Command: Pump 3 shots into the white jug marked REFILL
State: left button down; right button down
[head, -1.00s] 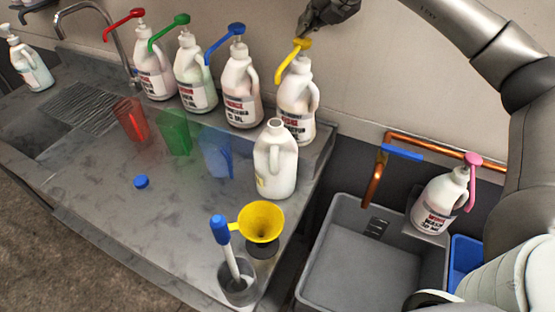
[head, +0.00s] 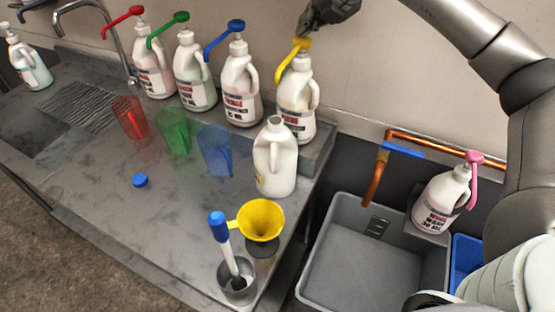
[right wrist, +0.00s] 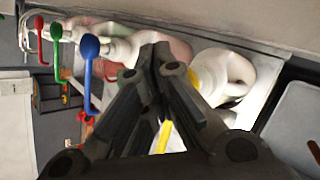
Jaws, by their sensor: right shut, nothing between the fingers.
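A white jug (head: 275,160) with a side handle and an uncapped neck stands on the steel counter; its marking is too small to read. Just behind it stands a white bottle (head: 296,105) with a yellow pump head (head: 297,52). The yellow spout points down and left, its tip above the jug's mouth in the picture. My right gripper (head: 308,28) is shut and empty, just above the yellow pump head; I cannot tell whether it touches. In the right wrist view the shut fingers (right wrist: 160,62) partly hide the yellow spout (right wrist: 164,136). My left gripper is not in view.
White bottles with red (head: 124,20), green (head: 167,28) and blue (head: 224,40) pumps stand left. Tinted red, green and blue (head: 215,150) cups stand before them. A blue cap (head: 140,181), yellow funnel (head: 261,220), brush holder (head: 238,285), grey basin (head: 340,290) and pink-pump bottle (head: 440,200) are around.

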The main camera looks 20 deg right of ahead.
jog(key=shift+f+b, duration=0.3)
jog(key=shift+f, duration=0.25)
dwell(0.4)
jog(key=shift+r, duration=0.1)
jog(key=shift+r+p, duration=0.4)
jog(key=shift+r, duration=0.3)
jog(key=shift+r+p, duration=1.9)
jog(key=shift+r, duration=1.2)
jog(key=shift+f, duration=0.1)
